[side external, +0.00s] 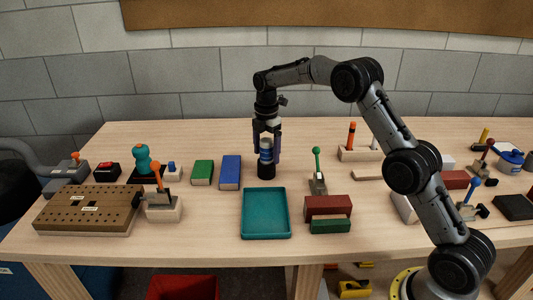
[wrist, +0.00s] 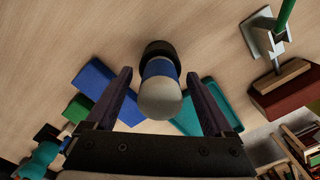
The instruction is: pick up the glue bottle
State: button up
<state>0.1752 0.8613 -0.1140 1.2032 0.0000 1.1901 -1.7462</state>
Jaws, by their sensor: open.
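The glue bottle (side external: 266,157) stands upright on the table, with a pale top, a blue band and a black lower part. In the wrist view the bottle (wrist: 159,92) shows its pale round top towards the camera. My gripper (side external: 267,150) is above and around the bottle's upper part, pointing down. In the wrist view my gripper (wrist: 159,76) is open, with one finger on each side of the bottle and a visible gap on both sides. I cannot tell exactly how far down the fingers reach.
A teal tray (side external: 266,235) lies just in front of the bottle. A blue book-like block (side external: 230,172) and a green one (side external: 202,172) lie to its left. A clamp with a green handle (side external: 317,175) and a dark red block (side external: 327,206) stand to the right.

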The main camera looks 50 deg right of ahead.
aim_at(267, 139)
grip_shut()
jog(key=shift+r, duration=0.15)
jog(key=shift+r, duration=0.55)
notch_tip(267, 139, up, 2)
jog(key=shift+r, duration=0.15)
jog(key=s+a+r, duration=0.2)
jog(key=s+r, duration=0.7)
jog(key=s, duration=0.5)
jog(key=shift+a+r, duration=0.2)
jog(key=shift+a, duration=0.05)
